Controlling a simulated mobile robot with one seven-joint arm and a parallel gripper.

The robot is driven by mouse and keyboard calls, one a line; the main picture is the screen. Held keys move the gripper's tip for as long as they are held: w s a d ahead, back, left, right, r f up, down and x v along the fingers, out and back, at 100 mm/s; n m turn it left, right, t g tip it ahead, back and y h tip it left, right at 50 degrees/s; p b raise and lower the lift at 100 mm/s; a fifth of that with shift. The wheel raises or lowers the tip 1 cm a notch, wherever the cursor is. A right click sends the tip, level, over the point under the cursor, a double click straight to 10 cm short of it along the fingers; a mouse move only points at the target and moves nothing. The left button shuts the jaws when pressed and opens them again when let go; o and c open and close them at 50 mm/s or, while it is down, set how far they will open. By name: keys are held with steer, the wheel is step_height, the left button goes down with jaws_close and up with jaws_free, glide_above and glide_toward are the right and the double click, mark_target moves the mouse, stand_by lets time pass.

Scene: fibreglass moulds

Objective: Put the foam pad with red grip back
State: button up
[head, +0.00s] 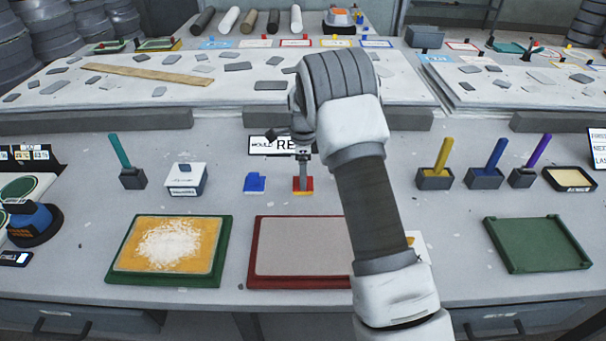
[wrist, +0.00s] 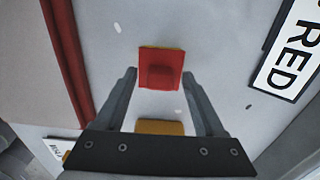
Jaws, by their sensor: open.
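The foam pad with red grip (head: 303,185) lies on the grey table, behind the red-rimmed tray. It is a red block with a thin yellow edge. In the wrist view the pad (wrist: 160,66) shows its raised red grip, just beyond and between my fingertips. My gripper (head: 303,163) points down over the pad. In the wrist view my gripper (wrist: 160,78) is open, with one finger to each side. I cannot tell how far the fingertips are above the table. A yellow-orange piece (wrist: 160,128) shows near the gripper's base.
A blue pad (head: 255,183) lies left of the red one. The red-rimmed tray (head: 257,282) is in front, partly hidden by my arm. A green-rimmed tray (head: 123,265) is left, an empty green tray (head: 537,245) right. A RED sign (wrist: 290,52) stands behind. Handled tools (head: 436,178) stand right.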

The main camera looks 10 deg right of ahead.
steer(key=s+r+n+t, duration=0.1)
steer(key=s+r+n, duration=0.15)
steer(key=r, duration=0.85)
steer(key=s+r+n, duration=0.2)
steer(key=s+r, duration=0.2)
steer(key=r, duration=0.6)
steer(key=s+r+n+t, duration=0.2)
steer(key=s+r+n, duration=0.4)
steer(key=s, duration=0.4)
steer(key=s+n+t, duration=0.2)
steer(key=s+n, duration=0.7)
steer(key=s, duration=1.1)
steer(key=shift+f+n+t+p, duration=0.2)
steer(key=shift+n+t+p, duration=0.15)
steer(key=shift+p, duration=0.1)
steer(key=shift+r, duration=0.15)
steer(key=shift+r+p, duration=0.9)
steer(key=shift+p, duration=0.15)
